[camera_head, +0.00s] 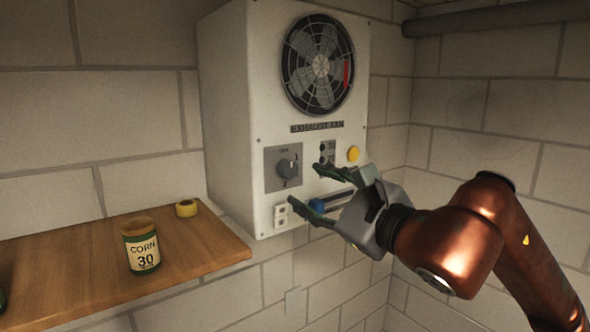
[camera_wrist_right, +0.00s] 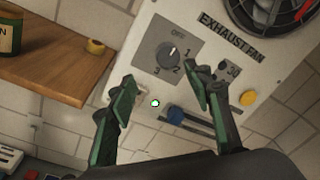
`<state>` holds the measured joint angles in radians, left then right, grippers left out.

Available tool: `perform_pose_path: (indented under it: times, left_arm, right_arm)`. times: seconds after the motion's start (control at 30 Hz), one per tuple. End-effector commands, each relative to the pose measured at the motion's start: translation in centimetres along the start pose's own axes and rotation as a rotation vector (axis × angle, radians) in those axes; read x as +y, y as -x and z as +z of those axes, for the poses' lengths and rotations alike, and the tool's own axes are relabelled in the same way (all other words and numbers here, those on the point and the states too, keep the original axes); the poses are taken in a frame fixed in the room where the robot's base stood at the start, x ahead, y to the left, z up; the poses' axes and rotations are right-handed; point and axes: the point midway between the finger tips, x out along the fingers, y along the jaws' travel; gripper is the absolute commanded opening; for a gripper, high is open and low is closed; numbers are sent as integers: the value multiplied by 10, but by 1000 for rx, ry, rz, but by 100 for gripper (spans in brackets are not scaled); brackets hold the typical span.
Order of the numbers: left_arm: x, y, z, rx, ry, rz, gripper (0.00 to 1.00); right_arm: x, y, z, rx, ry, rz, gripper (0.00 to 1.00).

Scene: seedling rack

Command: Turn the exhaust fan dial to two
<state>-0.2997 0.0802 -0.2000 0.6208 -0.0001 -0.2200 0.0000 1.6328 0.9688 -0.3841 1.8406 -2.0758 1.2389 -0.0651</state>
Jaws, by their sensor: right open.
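The exhaust fan dial (camera_head: 289,168) is a dark round knob on a grey square plate on the white fan box. In the right wrist view the dial (camera_wrist_right: 170,55) has OFF, 1, 2 and 3 around it. Its pale mark seems to point toward the OFF and 1 side, but exactly where I cannot tell. My right gripper (camera_head: 305,185) is open and empty in front of the box, a little below and right of the dial. In the wrist view my right gripper's fingertips (camera_wrist_right: 160,77) are spread below the dial, apart from it. My left gripper is not in view.
Near the dial are a yellow button (camera_head: 353,154), a blue slider (camera_head: 317,206), white buttons (camera_head: 281,215) and a small dark control (camera_head: 327,151). The fan (camera_head: 318,65) is above.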

Motion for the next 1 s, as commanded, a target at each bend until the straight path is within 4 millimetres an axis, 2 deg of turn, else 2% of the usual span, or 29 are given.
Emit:
perform_pose_path:
  times: [0.07,0.17,0.4,0.6,1.0]
  left_arm:
    - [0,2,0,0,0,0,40]
    - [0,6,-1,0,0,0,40]
    - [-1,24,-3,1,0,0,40]
    - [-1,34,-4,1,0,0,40]
    - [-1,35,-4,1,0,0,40]
  right_arm:
    - [-8,2,4,11,19,-26,46]
    - [-11,-6,4,16,23,-33,46]
    - [-13,-43,4,16,20,-30,46]
    - [-13,-66,4,14,19,-30,46]
    - [-12,-73,2,13,20,-31,45]
